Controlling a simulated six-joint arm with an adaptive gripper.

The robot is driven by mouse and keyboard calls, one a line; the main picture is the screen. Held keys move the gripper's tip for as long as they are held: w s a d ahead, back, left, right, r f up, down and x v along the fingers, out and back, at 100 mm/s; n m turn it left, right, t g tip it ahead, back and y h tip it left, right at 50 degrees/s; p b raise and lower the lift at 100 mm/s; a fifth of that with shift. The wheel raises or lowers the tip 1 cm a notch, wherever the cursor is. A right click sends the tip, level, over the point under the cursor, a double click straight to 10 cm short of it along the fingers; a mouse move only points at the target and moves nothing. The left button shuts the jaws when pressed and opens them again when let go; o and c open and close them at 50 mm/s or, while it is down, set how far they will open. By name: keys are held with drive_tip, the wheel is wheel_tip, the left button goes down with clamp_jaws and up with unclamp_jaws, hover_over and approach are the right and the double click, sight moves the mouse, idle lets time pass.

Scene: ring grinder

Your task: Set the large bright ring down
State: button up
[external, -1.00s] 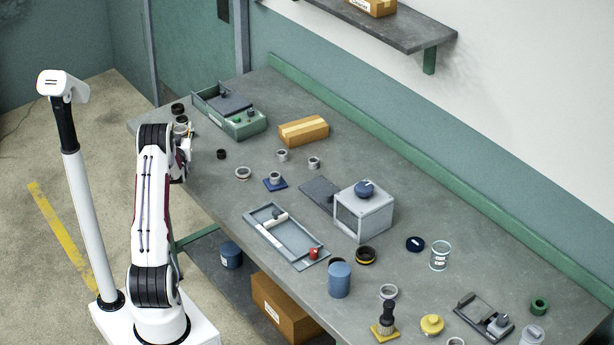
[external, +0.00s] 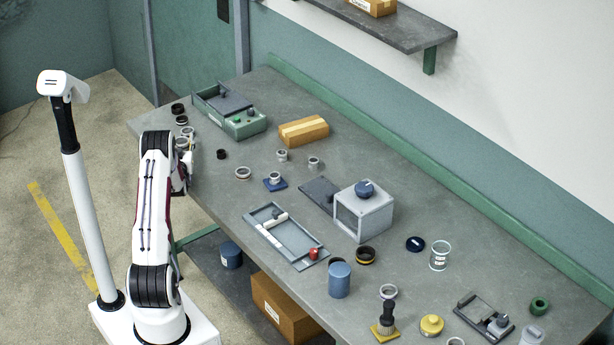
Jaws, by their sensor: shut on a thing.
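My gripper (external: 187,166) is at the left edge of the table, mostly hidden behind my own arm links. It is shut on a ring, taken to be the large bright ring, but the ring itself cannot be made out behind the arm. Bright rings (external: 187,132) (external: 182,120) lie at the far left end of the table, just beyond the gripper in the picture. A dark ring (external: 178,108) lies behind them. I cannot tell the height of the gripper over the table.
A green tray box (external: 240,123) and a cardboard box (external: 303,131) stand at the back left. A small dark ring (external: 221,154), a pale ring (external: 243,173) and a blue-based fixture (external: 275,182) lie right of the gripper. A grey tray (external: 285,238) and grinder box (external: 363,212) stand mid-table.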

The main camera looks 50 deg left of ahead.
drive_tip(key=shift+f, duration=1.2)
drive_tip(key=shift+f, duration=0.15)
drive_tip(key=o, duration=1.2)
drive_tip(key=shift+o, duration=0.2)
drive_tip(key=shift+s+d, duration=0.1)
drive_tip(key=shift+v, duration=3.75)
drive_tip(key=shift+d, duration=0.1)
